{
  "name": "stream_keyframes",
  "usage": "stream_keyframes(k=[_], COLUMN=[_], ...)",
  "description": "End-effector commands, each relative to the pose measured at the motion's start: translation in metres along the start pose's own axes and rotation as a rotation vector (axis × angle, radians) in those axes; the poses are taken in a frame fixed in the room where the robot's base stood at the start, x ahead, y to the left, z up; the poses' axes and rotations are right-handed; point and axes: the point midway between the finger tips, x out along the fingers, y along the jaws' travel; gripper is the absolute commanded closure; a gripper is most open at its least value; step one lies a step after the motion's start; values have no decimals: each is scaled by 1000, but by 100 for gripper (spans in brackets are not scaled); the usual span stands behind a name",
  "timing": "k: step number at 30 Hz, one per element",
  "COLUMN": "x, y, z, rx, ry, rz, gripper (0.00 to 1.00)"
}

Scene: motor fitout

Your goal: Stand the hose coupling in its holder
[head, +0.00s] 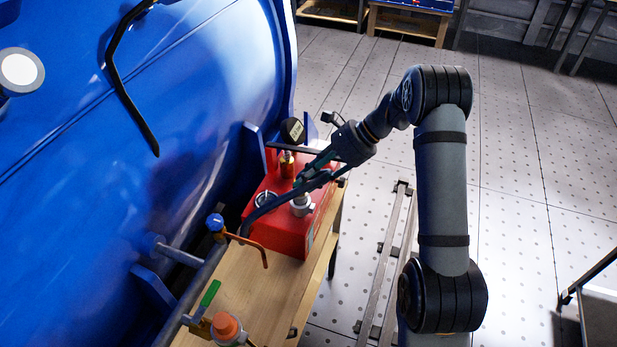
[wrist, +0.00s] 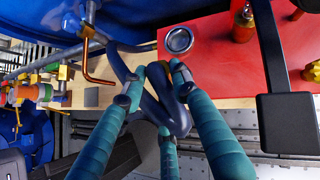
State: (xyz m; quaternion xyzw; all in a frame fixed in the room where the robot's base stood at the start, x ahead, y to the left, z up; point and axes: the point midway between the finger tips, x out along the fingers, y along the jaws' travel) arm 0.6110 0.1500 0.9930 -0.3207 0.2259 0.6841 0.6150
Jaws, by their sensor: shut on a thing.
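My gripper (head: 318,175) is over the red box, reaching in from the right. In the wrist view its teal fingers (wrist: 157,78) are closed around the end of a dark blue hose (wrist: 132,58). The hose coupling (head: 301,205) appears as a pale metal fitting just below the fingers in the head view; the fingers and hose hide it in the wrist view. A round metal ring with a dark inside (head: 265,198), apparently the holder, is set in the red box top, left of the coupling. It also shows just beyond the fingertips in the wrist view (wrist: 179,40).
The red box (head: 285,240) stands on a wooden bench (head: 262,300) against the large blue tank (head: 190,110). A brass and red fitting (head: 287,165) stands behind the ring. A bent copper pipe (head: 255,246) and an orange cap (head: 226,326) are nearer.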

Motion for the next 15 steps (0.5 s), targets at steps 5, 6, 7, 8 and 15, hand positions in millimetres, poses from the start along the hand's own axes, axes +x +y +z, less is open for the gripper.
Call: stream_keyframes(k=[5, 6, 7, 8, 15], x=[4, 5, 5, 6, 10], y=[0, 0, 0, 0, 1], z=[-4, -4, -5, -5, -10], rx=[0, 0, 0, 0, 0], ry=[-1, -1, -1, -1, -1], rz=[-1, -1, -1, -1, -1], gripper=[98, 98, 98, 98, 98])
